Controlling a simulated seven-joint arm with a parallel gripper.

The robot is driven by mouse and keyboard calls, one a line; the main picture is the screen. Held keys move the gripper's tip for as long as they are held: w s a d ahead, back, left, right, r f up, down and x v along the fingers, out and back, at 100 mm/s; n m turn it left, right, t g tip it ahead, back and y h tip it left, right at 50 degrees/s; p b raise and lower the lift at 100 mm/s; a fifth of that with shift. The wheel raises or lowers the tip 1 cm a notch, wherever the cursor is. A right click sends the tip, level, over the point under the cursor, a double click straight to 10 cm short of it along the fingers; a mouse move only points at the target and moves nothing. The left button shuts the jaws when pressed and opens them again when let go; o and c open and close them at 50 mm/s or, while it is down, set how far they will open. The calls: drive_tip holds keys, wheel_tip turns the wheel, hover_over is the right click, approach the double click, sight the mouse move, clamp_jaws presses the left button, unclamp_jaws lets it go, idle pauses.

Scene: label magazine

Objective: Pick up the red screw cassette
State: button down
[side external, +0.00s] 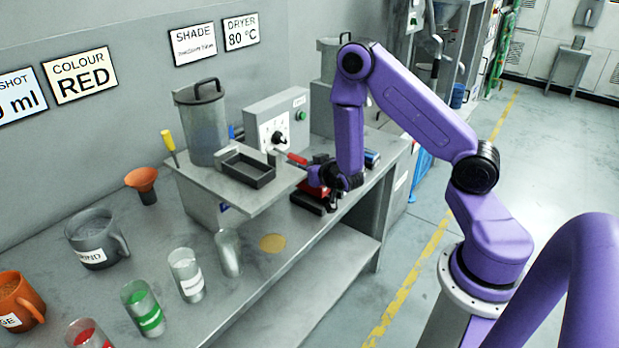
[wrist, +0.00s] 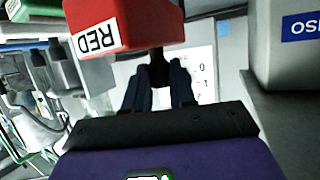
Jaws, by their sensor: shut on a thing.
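The red screw cassette (wrist: 110,25) fills the upper left of the wrist view. It is a red block with a white "RED" label and a dark knob (wrist: 158,72). My gripper (wrist: 158,85) is shut on this knob, with one dark finger on each side. In the side view the red cassette (side external: 316,190) shows as a small red patch, mostly hidden by my gripper (side external: 326,182). It is at a low black base (side external: 306,203) on the bench. I cannot tell whether it touches the base.
A raised grey plate with a black tray (side external: 248,168) stands left of my gripper, with a red-handled lever (side external: 291,157) near it. A grey control box (side external: 278,118) is behind. A blue block (side external: 372,158) lies to the right. Cups stand at the front left.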

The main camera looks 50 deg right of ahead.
wheel_tip(320, 180, up, 13)
drive_tip(key=shift+f, duration=0.15)
idle(0.5)
